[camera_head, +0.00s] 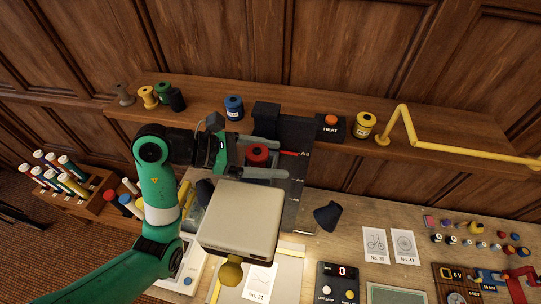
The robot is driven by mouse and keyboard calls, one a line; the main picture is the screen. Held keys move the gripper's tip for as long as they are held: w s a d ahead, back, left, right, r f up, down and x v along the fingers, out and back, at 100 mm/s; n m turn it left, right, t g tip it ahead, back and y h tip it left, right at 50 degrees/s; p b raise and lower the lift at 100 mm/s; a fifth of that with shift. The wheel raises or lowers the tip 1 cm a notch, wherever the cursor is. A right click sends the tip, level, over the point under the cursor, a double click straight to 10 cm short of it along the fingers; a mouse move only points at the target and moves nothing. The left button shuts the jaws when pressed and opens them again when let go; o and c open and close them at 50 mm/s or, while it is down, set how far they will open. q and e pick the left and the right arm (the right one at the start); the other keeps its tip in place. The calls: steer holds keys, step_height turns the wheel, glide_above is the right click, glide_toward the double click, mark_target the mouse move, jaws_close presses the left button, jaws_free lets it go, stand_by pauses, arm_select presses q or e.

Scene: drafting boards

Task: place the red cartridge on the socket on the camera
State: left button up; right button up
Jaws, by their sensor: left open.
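The red cartridge (257,153), a short red cylinder with a dark centre on top, is between the two fingers of my left gripper (264,158). The fingers are apart, one on its far side and one on its near side; I cannot tell whether they touch it. What is under the cartridge is hidden. A dark upright stand (296,130) with a scale marked A3 and A4 is just behind the gripper. A cream box (240,215) is in front of it. I cannot make out which part is the camera's socket. My right gripper is not in view.
The wooden shelf (440,130) behind holds a blue jar (234,107), a yellow jar (364,125), a HEAT box (330,126) and several spools. A yellow jointed arm (405,125) is at right.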

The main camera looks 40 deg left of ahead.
arm_select(q)
steer(key=shift+r, duration=0.3)
steer(key=v, duration=1.2)
steer(key=shift+b, duration=0.4)
steer(key=shift+f, duration=0.15)
